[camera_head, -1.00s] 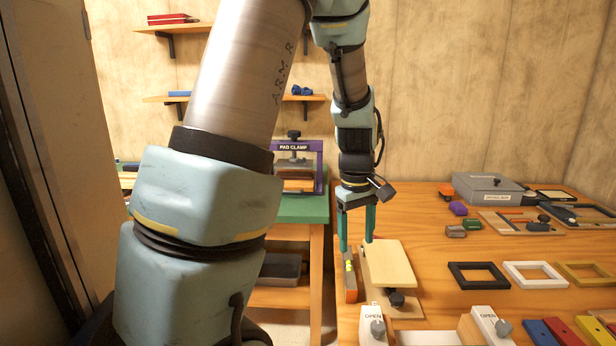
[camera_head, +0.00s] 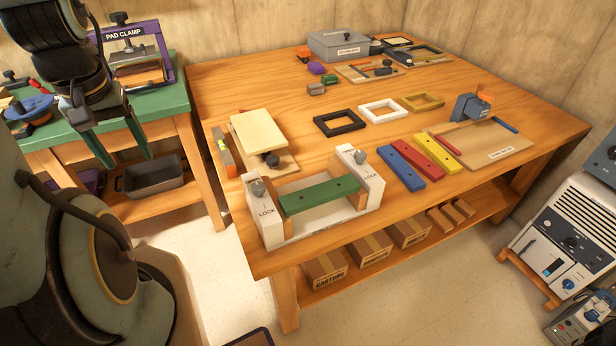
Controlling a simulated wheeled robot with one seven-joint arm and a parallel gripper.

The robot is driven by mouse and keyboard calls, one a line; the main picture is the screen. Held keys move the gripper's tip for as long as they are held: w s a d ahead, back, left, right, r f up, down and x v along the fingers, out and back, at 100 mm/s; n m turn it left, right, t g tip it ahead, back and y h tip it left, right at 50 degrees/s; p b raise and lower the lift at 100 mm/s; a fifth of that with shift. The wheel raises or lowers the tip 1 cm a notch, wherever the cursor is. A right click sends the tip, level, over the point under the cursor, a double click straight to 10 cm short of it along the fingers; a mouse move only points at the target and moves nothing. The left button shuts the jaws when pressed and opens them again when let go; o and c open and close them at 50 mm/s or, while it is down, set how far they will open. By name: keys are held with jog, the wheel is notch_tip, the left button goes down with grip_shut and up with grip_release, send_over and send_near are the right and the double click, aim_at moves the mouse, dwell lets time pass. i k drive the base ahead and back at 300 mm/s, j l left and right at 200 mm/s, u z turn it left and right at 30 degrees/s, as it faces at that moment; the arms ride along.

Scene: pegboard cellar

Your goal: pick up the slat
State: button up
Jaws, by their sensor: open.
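A green slat (camera_head: 319,195) lies across a holder between two white end blocks, the left block (camera_head: 262,211) and the right block (camera_head: 360,177). Each block has a grey knob and a LOCK mark. Three more slats lie side by side to the right: blue (camera_head: 401,166), red (camera_head: 437,157) and yellow (camera_head: 438,151). My gripper (camera_head: 128,158) is open and empty, with its green fingers pointing down. It appears at the left, in front of the green bench, well apart from the slats.
The wooden table (camera_head: 290,100) also carries a tilted cream board (camera_head: 258,133), an orange level (camera_head: 222,153), black, white and yellow frames, and a grey box (camera_head: 345,43). A purple pad clamp (camera_head: 160,55) stands on the green bench. Cartons fill the shelf below.

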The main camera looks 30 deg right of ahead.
aim_at(294, 203)
jog(key=k+u, duration=0.15)
jog(key=k, duration=0.25)
jog(key=k+l+u, duration=0.35)
jog(key=k+l, duration=0.25)
jog(key=k+l+u, duration=0.1)
jog(key=l, duration=0.25)
jog(key=k+l, duration=0.1)
jog(key=l, duration=0.25)
jog(key=k+l+u, duration=0.15)
jog(key=l, duration=0.2)
jog(key=k+l+u, duration=0.1)
jog(key=l, duration=0.25)
